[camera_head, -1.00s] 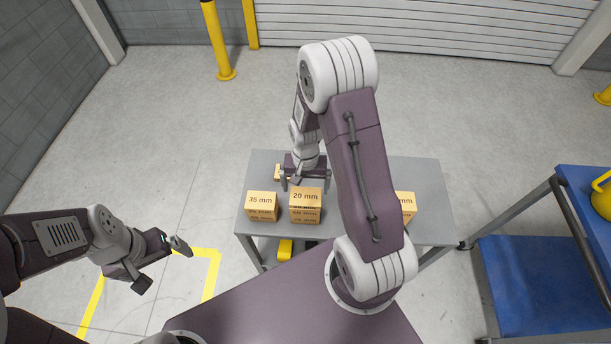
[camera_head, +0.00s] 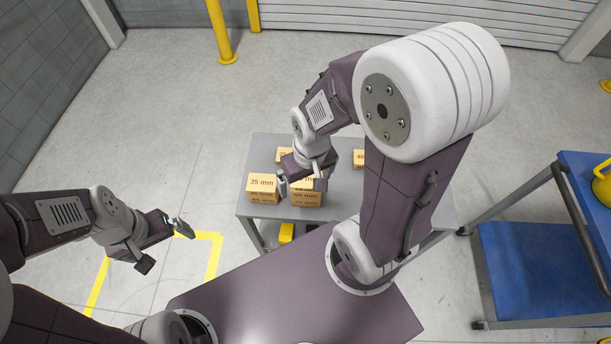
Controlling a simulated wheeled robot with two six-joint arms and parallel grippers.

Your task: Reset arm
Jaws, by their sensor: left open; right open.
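My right gripper (camera_head: 302,186) is open, pointing down at the middle cardboard box (camera_head: 307,198) on the grey table (camera_head: 255,148). It covers part of that box's top; I cannot tell whether it touches the box. My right arm's large white elbow is raised high and close to the camera, hiding the table's right part. My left gripper (camera_head: 165,246) is open and empty, out over the floor left of the table.
A box marked 35 mm (camera_head: 262,188) stands left of the middle box. Another box (camera_head: 284,154) is partly hidden behind my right gripper, and one marked 40 (camera_head: 359,158) sits further right. A blue cart (camera_head: 530,270) stands at the right.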

